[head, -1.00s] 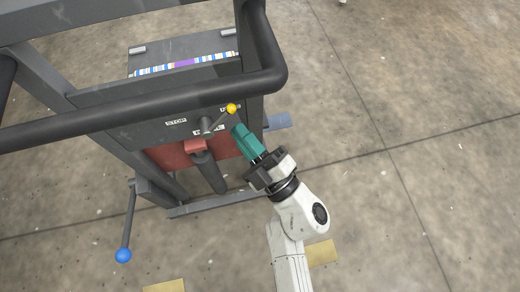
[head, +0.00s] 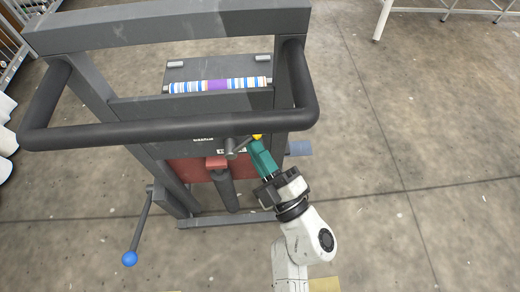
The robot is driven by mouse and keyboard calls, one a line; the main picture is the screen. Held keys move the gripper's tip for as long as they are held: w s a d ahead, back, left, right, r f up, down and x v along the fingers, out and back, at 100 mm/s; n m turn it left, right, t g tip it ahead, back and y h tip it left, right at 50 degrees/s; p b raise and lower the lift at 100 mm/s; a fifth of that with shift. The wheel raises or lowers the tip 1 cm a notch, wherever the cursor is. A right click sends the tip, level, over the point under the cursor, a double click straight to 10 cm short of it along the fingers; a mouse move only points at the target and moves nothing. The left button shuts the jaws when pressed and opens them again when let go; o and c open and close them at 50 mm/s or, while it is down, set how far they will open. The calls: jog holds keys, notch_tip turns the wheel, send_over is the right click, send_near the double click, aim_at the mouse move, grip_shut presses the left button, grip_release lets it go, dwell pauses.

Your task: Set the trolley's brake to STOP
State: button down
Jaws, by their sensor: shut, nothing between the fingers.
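The trolley (head: 130,36) is a dark grey frame with a black looped handle bar (head: 150,132). Below the bar, a short grey lever (head: 238,147) points up and right from its hub and ends in a yellow knob (head: 257,137). The bar partly covers the knob. The STOP label (head: 203,140) lies left of the hub, mostly hidden by the bar; another label below the hub is partly covered. My gripper (head: 256,146) has teal fingers that are shut and empty. Its tips are just below the yellow knob; I cannot tell whether they touch it.
A second lever with a blue knob (head: 129,258) hangs at the trolley's lower left. A red panel (head: 195,170) and a dark cylinder (head: 226,190) sit below the hub. A blue-grey part (head: 299,148) juts out right. The concrete floor (head: 400,150) at right is clear.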

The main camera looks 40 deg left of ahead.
jog(key=shift+r+p, duration=0.2)
jog(key=shift+p, duration=0.1)
jog(key=s+a+r+n+g+h+p, duration=0.2)
jog(key=s+a+n+h+p, duration=0.3)
jog(key=n+p, duration=0.6)
jog(key=h+p, duration=0.1)
jog(key=p, duration=0.6)
jog(key=shift+s+r+h, duration=0.2)
jog(key=shift+s+h, duration=0.1)
jog(key=shift+s, duration=0.1)
jog(key=shift+d, duration=0.1)
